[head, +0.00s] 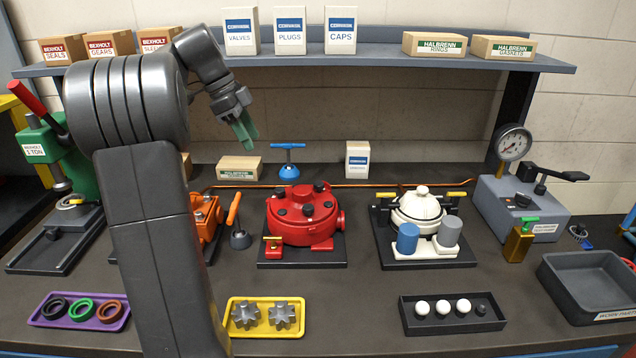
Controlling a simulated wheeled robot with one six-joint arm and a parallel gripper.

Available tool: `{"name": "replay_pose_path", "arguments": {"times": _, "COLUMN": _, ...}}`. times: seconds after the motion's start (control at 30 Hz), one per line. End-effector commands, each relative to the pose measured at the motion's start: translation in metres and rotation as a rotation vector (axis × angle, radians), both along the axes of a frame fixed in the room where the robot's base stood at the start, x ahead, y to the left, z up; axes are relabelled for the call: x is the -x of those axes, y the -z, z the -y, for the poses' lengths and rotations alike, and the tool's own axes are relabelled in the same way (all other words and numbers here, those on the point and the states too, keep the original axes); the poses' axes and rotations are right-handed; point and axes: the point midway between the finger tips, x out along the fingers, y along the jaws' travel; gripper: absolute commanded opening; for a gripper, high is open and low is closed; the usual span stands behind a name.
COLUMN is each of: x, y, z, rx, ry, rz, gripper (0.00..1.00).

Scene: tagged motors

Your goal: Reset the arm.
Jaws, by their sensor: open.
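My arm rises at the left of the head view, bent over at the top. My gripper (244,132) hangs from its end with green fingers pointing down and to the right. It is open and nothing shows between the fingers. It is in the air in front of the back wall, above a cardboard box (239,168) and to the upper left of the red round housing (301,229). My arm hides part of the orange device (205,222) and the bench behind it.
A shelf (380,62) with several boxes runs behind my gripper. The bench holds a green press (75,165), a white housing (420,212), a gauge unit (520,205) and a grey bin (565,300). Purple (45,318), yellow (262,333) and black (450,327) trays line the front.

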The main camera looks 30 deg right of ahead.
Motion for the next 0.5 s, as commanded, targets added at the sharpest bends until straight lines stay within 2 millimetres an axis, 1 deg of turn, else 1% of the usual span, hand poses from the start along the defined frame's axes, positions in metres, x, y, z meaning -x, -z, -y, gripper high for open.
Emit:
{"name": "replay_pose_path", "arguments": {"times": 0.17, "x": 0.001, "y": 0.006, "z": 0.002, "rx": 0.0, "ry": 0.0, "rz": -0.001, "gripper": 0.47}}
{"name": "replay_pose_path", "arguments": {"times": 0.27, "x": 0.004, "y": 0.017, "z": 0.006, "rx": -0.001, "ry": 0.001, "rz": -0.003, "gripper": 0.47}}
{"name": "replay_pose_path", "arguments": {"times": 0.5, "x": 0.014, "y": 0.059, "z": 0.02, "rx": -0.002, "ry": 0.002, "rz": -0.005, "gripper": 0.47}}
